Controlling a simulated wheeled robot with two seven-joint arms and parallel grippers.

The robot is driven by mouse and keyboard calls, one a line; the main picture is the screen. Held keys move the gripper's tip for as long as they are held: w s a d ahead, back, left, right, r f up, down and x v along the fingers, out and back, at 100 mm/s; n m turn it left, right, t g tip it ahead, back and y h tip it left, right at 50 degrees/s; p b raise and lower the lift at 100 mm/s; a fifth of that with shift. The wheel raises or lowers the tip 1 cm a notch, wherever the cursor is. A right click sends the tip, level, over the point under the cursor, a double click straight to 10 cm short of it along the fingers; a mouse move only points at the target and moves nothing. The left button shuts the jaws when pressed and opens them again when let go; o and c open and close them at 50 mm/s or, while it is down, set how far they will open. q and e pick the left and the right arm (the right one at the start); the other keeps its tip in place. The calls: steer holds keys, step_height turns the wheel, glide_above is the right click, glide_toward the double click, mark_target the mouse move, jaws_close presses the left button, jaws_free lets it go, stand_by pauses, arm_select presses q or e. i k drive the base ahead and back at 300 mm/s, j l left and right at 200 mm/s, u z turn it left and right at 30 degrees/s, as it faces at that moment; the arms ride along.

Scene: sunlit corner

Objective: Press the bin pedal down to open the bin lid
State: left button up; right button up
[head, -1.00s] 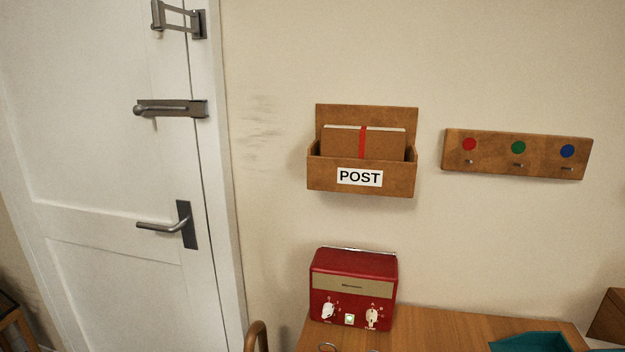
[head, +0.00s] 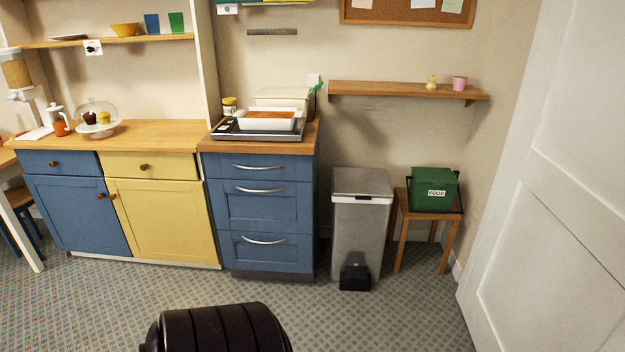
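A tall metal pedal bin (head: 360,225) stands on the floor between the blue drawer cabinet and a small wooden stool. Its grey lid (head: 362,182) is closed. Its black pedal (head: 355,278) sticks out at the bottom front, just above the floor, and faces me. Neither of my grippers shows in the head view.
A dark ribbed rounded object (head: 220,330) is at the bottom edge, left of the bin. The blue drawers (head: 265,215) are left of the bin. A green FOOD box (head: 434,190) sits on the stool (head: 400,240). A white door (head: 555,180) is at right. Carpet before the bin is clear.

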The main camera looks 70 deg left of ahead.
mark_target(355, 271)
steer(key=u, duration=1.8)
steer(key=i+j+u, duration=0.1)
steer(key=i, duration=0.95)
steer(key=i+j, duration=0.2)
steer(key=i, duration=0.85)
steer(key=j+u, duration=0.05)
